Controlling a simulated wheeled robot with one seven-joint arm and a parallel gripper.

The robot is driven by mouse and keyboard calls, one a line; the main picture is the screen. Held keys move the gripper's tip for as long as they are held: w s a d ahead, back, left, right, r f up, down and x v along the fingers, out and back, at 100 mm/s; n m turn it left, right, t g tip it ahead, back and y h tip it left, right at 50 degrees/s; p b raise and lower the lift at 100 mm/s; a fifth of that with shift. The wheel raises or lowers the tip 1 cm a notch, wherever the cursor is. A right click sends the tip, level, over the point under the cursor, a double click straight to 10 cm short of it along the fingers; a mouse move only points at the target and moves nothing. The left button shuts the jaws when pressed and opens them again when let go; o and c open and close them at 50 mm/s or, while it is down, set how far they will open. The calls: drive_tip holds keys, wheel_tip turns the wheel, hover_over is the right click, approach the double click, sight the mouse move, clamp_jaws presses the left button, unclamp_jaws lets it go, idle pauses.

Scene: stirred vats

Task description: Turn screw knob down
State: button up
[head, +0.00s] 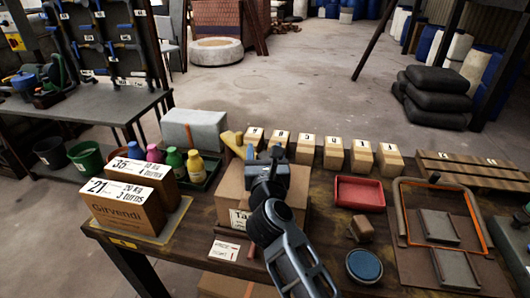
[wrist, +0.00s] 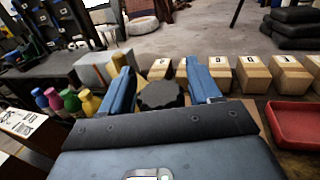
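A dark round knob with a scalloped rim (wrist: 160,95) shows in the wrist view, between the two blue fingers of my gripper (wrist: 162,72). The fingers are spread, with a gap on each side of the knob, so my gripper is open and not closed on it. I cannot tell whether the fingertips are level with the knob or above it. In the head view my gripper (head: 268,165) is over a labelled cardboard box (head: 236,198) on the workbench. My arm hides the knob there, or it cannot be told apart.
A row of wooden blocks (head: 333,153) stands behind. A red tray (head: 360,194), a blue round tin (head: 364,265) and an orange-edged frame (head: 400,222) are to the right. Two labelled boxes (head: 126,208) and coloured bottles (head: 194,166) are to the left.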

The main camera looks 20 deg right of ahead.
drive_tip(key=c, duration=0.8)
